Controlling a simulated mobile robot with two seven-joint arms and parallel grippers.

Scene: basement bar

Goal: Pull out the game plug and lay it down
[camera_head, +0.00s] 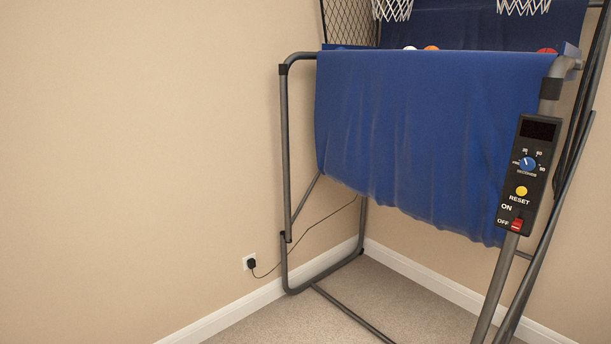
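The game plug (251,264) is black and sits in a white wall socket (246,257) low on the left wall, above the baseboard. Its thin black cord (300,238) hangs in a small loop, then rises to the right behind the game's frame. The basketball game (430,140) has a blue cloth front and grey tube legs. Its control box (528,175) on the right leg has a dial, a yellow reset button and a red on/off switch. Neither of my grippers is in view.
The game's left leg (284,150) and floor bar stand just right of the socket. White baseboard (225,315) runs along the wall. Beige carpet (290,325) is clear in front of the socket. The wall to the left is bare.

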